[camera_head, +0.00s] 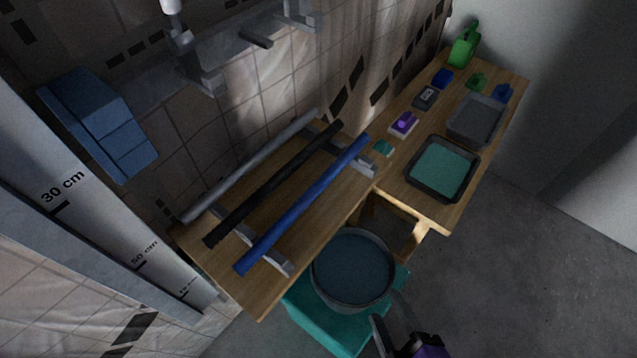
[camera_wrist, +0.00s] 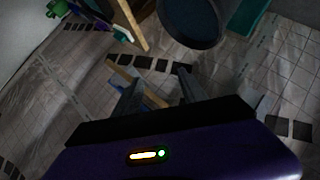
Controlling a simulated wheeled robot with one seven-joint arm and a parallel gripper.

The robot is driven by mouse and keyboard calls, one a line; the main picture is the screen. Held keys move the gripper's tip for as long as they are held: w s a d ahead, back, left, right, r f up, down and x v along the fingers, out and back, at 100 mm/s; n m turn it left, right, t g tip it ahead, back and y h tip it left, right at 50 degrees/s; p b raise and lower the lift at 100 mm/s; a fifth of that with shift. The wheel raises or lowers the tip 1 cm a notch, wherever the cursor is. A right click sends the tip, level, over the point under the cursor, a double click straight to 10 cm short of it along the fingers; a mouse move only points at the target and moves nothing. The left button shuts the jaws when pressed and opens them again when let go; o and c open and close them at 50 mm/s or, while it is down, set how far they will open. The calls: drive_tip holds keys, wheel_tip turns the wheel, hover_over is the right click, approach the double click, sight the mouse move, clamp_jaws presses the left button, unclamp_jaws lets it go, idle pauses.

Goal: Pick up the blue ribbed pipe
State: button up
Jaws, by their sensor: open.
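The blue ribbed pipe (camera_head: 303,206) lies slantwise across grey holders (camera_head: 272,257) on the wooden workbench (camera_head: 249,296). It is the nearest of three parallel bars, with a black pipe (camera_head: 273,184) and a grey pipe (camera_head: 251,165) behind it. My gripper (camera_head: 387,312) is at the bottom of the head view, low in front of the bench and apart from the blue pipe. In the wrist view my gripper (camera_wrist: 158,84) has its two fingers spread, with nothing held between them. I cannot pick out the pipe clearly in the wrist view.
A dark round pot (camera_head: 353,268) on a teal box (camera_head: 318,326) stands before the bench, below the pipe. An open drawer (camera_head: 408,236) juts out beside it. Trays (camera_head: 442,170) and small items fill the bench's right end. A tiled wall stands close behind the pipes.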

drive_tip(key=w+a+r+n+h+p, duration=0.1)
drive_tip(key=w+a+r+n+p, duration=0.1)
drive_tip(key=w+a+r+n, duration=0.35)
drive_tip(key=n+h+p, duration=0.2)
drive_tip(key=n, duration=0.3)
approach(307, 203)
drive_tip(key=shift+w+d+f, duration=0.15)
drive_tip(key=shift+w+f, duration=0.05)
drive_tip(key=shift+w, duration=0.65)
drive_tip(key=shift+p+x, duration=0.5)
drive_tip(key=shift+x, duration=3.35)
drive_tip(key=shift+s+f, duration=0.1)
drive_tip(key=shift+f, duration=0.05)
clamp_jaws()
